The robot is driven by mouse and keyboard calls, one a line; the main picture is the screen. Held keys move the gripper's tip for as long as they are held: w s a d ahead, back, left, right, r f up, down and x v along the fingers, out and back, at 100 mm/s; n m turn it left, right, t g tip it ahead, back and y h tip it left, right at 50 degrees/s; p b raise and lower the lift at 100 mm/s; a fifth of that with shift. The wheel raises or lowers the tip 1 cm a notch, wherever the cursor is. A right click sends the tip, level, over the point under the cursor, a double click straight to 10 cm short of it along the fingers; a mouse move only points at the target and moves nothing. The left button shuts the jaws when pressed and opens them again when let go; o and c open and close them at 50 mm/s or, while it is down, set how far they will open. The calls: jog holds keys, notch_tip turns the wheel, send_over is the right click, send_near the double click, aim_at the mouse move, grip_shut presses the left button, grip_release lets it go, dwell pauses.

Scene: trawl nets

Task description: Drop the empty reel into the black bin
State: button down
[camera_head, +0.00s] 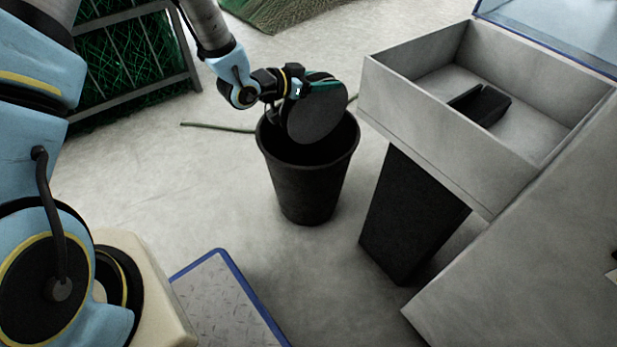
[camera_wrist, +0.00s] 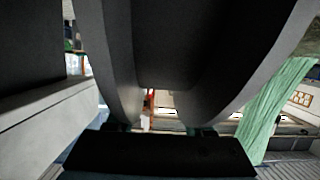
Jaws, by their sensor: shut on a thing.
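The empty reel (camera_head: 318,112) is a dark grey disc-shaped spool, tilted, with a teal-green streak near its upper edge. My gripper (camera_head: 300,86) is shut on it at its upper left side. The reel hangs over the mouth of the black bin (camera_head: 306,190), its lower edge in front of or within the opening; how deep it reaches I cannot tell. The bin is round, upright on the floor. In the wrist view the reel's curved dark flanges (camera_wrist: 205,60) fill the middle, above a black bar; my fingertips there are hidden.
A grey open-topped box (camera_head: 440,145) with a small black object (camera_head: 482,104) inside stands close to the bin's right. A dark block-like support (camera_head: 410,220) is below it. Green netting in a rack (camera_head: 118,50) is behind left. A blue-edged platform (camera_head: 225,300) is in front.

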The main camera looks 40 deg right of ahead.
aim_at(289, 101)
notch_tip(289, 101, down, 5)
jog(key=b, duration=0.3)
jog(key=shift+c, duration=1)
grip_release()
jog(key=p+v, duration=0.2)
jog(key=v, duration=0.8)
jog(key=shift+a+r, duration=0.15)
jog(key=shift+a, duration=0.2)
jog(key=shift+w, duration=0.1)
